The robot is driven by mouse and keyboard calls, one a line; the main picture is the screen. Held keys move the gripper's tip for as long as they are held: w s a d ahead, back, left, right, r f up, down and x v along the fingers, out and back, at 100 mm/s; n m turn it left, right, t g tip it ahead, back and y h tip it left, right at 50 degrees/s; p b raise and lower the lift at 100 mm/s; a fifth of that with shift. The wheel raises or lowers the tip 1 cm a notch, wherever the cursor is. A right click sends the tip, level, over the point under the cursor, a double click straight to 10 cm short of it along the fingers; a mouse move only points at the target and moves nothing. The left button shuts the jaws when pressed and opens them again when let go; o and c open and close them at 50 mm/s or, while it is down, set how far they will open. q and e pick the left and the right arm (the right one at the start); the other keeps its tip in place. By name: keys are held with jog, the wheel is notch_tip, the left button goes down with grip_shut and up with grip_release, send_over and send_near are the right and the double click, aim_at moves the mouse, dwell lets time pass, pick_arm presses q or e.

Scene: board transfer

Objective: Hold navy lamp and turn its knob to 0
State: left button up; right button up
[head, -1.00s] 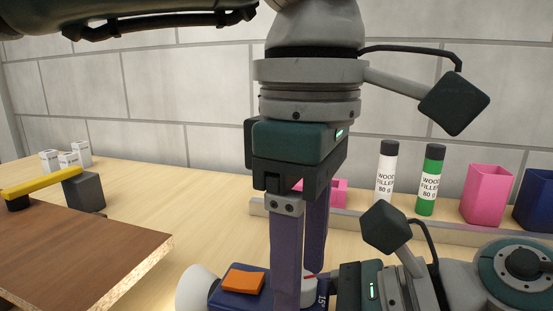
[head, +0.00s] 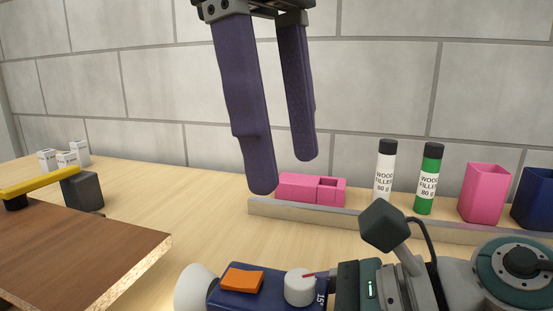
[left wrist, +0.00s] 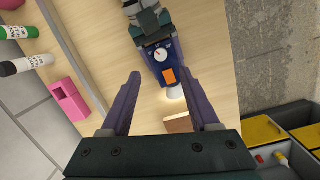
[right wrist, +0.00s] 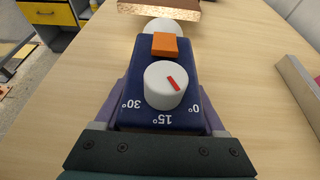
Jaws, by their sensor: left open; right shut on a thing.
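The navy lamp (head: 262,299) lies on the table with its white head to the left in the head view. An orange block (head: 241,280) and a white knob (head: 299,288) are on its top. In the right wrist view the knob (right wrist: 165,86) has a red mark pointing towards the printed 0° (right wrist: 195,108), away from 15° and 30°. My right gripper (right wrist: 165,112) is shut on the lamp's body at the scale end. My left gripper (head: 284,174) is open and empty, well above the lamp and apart from the knob.
A brown board (head: 80,250) with a yellow-handled tool (head: 40,185) lies at the left. A low rail (head: 350,218) runs behind, with a pink block (head: 305,188), two wood filler tubes (head: 385,170) and a pink cup (head: 484,193) near it. The table between board and rail is clear.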

pick_arm(q)
jog(key=s+d+r+n+g+h, duration=0.4)
jog(key=d+r+n+h, duration=0.3)
jog(key=r+h, duration=0.55)
jog(key=w+a+r+n+t+h, duration=0.7)
jog(key=w+n+t+h, duration=0.1)
jog(key=n, duration=0.8)
jog(key=t+h, duration=0.1)
jog(key=t, duration=0.1)
jog(key=shift+w+t, duration=0.4)
jog(key=shift+a, duration=0.1)
